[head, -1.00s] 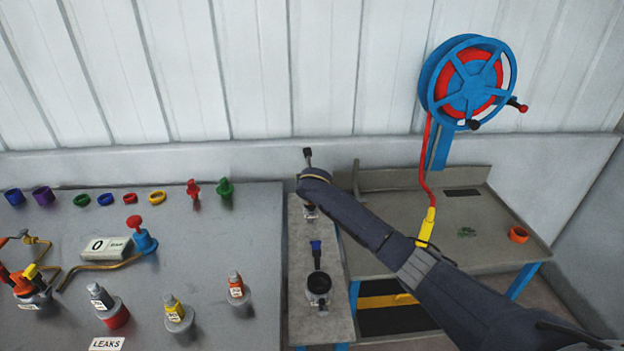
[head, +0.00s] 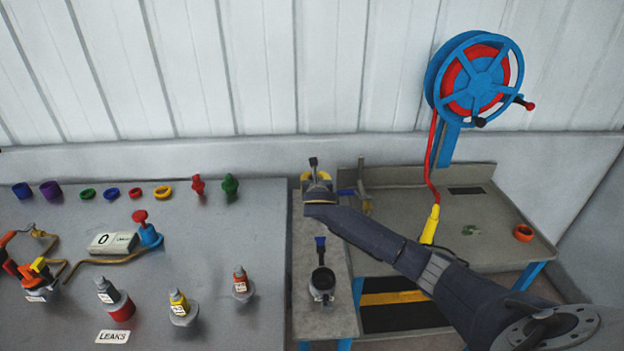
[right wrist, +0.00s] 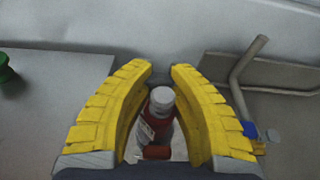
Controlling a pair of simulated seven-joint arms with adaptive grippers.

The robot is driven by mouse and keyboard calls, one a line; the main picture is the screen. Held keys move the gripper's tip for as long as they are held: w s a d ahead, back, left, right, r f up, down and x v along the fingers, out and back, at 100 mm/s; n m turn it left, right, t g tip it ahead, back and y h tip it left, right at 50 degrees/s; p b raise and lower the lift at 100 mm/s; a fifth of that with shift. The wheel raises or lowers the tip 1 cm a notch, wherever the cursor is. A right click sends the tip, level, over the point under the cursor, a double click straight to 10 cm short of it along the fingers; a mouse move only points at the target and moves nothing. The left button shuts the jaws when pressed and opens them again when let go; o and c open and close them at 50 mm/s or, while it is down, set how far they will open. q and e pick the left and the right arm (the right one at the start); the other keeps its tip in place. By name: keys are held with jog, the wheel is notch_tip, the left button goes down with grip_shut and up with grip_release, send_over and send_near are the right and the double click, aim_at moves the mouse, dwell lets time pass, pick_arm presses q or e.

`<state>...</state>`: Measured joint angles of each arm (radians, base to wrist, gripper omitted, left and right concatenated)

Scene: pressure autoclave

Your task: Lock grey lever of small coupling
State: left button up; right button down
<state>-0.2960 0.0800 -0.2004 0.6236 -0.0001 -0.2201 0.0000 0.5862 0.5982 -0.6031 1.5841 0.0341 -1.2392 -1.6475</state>
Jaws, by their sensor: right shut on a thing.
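My right gripper (head: 316,176) is at the back of the narrow grey bench. In the right wrist view its yellow fingers (right wrist: 160,72) close around a small upright piece with a round grey top (right wrist: 161,97), a red body and a white label. I take this piece to be the small coupling with its grey lever, but the contact is partly hidden. In the head view a dark piece with a grey end (head: 313,163) stands up at the fingers. My wrist hides what is below. A black coupling (head: 322,280) with a blue-ended lever stands nearer on the bench. My left gripper is not in view.
A grey bar (head: 361,176) stands just right of the gripper, with a blue piece (head: 347,192) beside it. A blue reel (head: 475,80) with a red hose hangs at the right. The wall is close behind.

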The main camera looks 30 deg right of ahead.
jog(key=shift+f, duration=0.1)
jog(key=c, duration=1.2)
grip_release()
jog(key=shift+c, duration=0.2)
jog(key=v, duration=1.2)
